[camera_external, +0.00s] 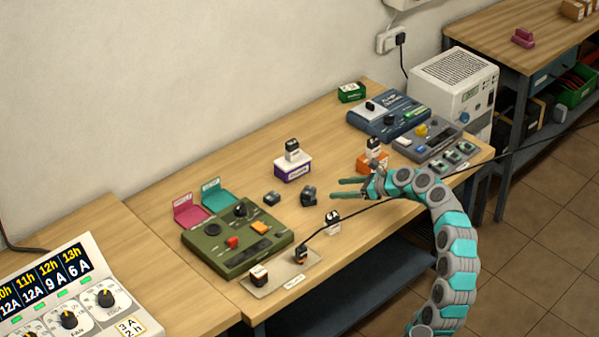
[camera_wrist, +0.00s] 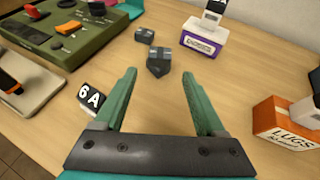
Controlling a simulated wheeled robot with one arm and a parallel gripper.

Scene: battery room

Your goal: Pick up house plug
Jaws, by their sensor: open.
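A dark grey plug with a pointed, house-like outline, which looks like the house plug (camera_external: 309,195), lies on the wooden bench. In the wrist view the house plug (camera_wrist: 158,62) sits centrally, just beyond the fingertips. A squarer dark plug (camera_wrist: 145,36) lies just behind it, and shows to its left in the external view (camera_external: 271,198). My gripper (camera_external: 335,188) is open and empty, low over the bench to the right of the house plug. In the wrist view its two green fingers (camera_wrist: 159,75) are spread, with bare wood between them.
A "6 A" block (camera_wrist: 91,97) stands close outside the left finger. A purple-and-white box (camera_external: 293,168) bears a block. An orange box (camera_wrist: 284,121) stands right of my gripper. A green control panel (camera_external: 237,238) lies left. A black cable (camera_external: 350,212) crosses the bench.

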